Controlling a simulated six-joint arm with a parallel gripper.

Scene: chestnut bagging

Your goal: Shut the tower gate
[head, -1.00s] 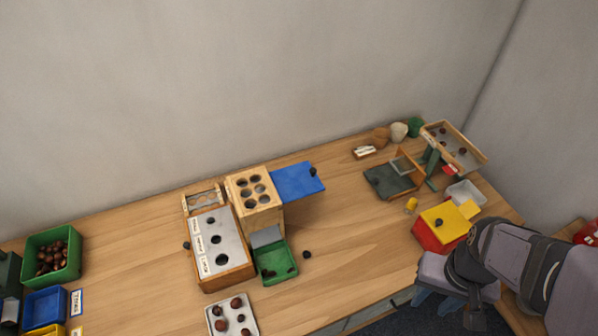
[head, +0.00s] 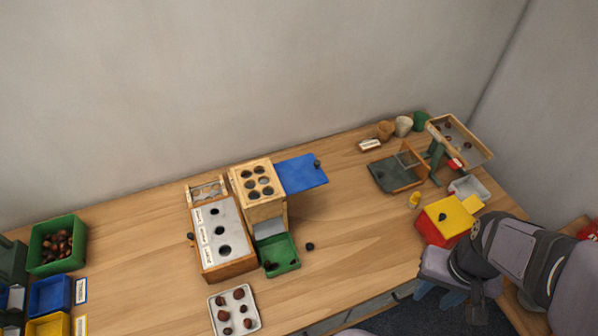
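The wooden tower (head: 263,209) stands left of the table's middle, with several round holes in its top. A blue plate (head: 301,172) with a dark knob (head: 317,165), which looks like the gate, sticks out to the right from the tower's upper part. The plate stands clear of the holes, so it is drawn out. A green tray (head: 282,256) with dark chestnuts sits at the tower's foot. My gripper (head: 440,293) is at the lower right, by the table's front edge, far from the tower. Its blue-grey fingers look apart, with nothing seen between them.
A wooden box with a grey holed top (head: 220,235) adjoins the tower's left. A white chestnut tray (head: 215,312) lies in front. A red box with a yellow lid (head: 447,218) is near my arm. A dark loose chestnut (head: 310,246) lies right of the green tray. The table's middle is mostly clear.

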